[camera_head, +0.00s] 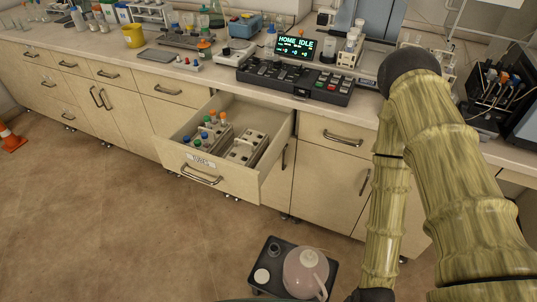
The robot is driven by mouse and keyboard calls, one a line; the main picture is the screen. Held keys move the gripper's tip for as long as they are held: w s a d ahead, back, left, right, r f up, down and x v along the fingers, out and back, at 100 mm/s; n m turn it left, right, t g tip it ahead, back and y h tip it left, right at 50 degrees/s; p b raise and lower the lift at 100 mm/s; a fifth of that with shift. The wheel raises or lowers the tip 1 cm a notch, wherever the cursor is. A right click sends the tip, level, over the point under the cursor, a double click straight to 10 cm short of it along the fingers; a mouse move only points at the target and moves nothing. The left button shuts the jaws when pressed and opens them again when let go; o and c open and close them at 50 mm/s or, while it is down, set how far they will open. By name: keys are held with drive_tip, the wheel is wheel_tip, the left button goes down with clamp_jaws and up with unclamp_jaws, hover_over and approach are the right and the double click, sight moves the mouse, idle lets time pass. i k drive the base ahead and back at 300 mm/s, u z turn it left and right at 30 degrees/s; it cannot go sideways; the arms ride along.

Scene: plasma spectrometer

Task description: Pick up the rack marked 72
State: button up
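Two racks lie side by side in the open drawer (213,174) in the head view. The left rack (217,142) holds tubes with blue, orange and green caps. The right rack (244,152) is pale grey with dark holes and shows no coloured caps. No number can be read on either rack, so I cannot tell which one is marked 72. My arm comes down on the right side of the picture, well to the right of the drawer. My gripper is out of view, below the bottom edge.
The drawer juts out from under the bench (390,112). A control panel (295,79) with a lit display (295,46) stands on the bench above it. A small dark stand (262,262) with a pinkish vessel (306,272) is on the floor in front. The floor at left is open, with an orange cone (11,138).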

sight(247, 150)
drive_tip(key=z, duration=0.2)
drive_tip(key=k, duration=0.95)
drive_tip(key=u, duration=1.15)
drive_tip(key=i, duration=0.5)
